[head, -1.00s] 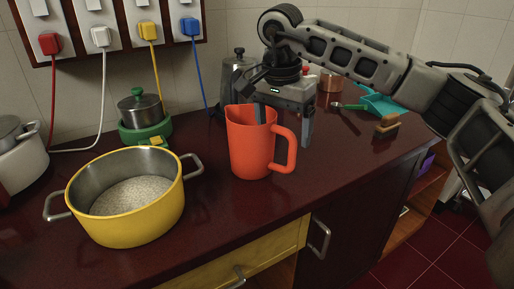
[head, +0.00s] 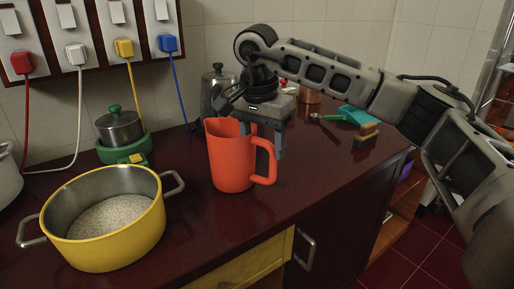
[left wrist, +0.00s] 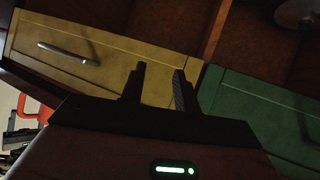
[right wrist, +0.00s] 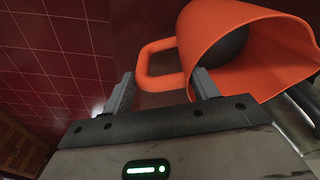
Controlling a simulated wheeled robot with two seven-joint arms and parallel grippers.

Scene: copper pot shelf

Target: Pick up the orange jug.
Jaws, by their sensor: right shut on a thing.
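The orange jug (head: 228,160) stands upright on the dark red counter, its handle to the right; I cannot tell whether its base is slightly raised. My right gripper (head: 262,138) comes down over the jug's handle side. One finger is at the jug's mouth and the other is outside, by the handle. In the right wrist view the jug (right wrist: 255,35) lies ahead, with its handle (right wrist: 160,65) between the fingertips (right wrist: 162,88). The right gripper is shut on the jug. My left gripper (left wrist: 160,82) is empty with fingers apart, facing drawer fronts; it is outside the head view.
A yellow pot (head: 105,240) of grain stands left of the jug. A lidded steel pot (head: 120,128) and a moka pot (head: 217,82) are behind. A brush (head: 366,134) and a teal dustpan (head: 358,115) lie at right. The counter between is clear.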

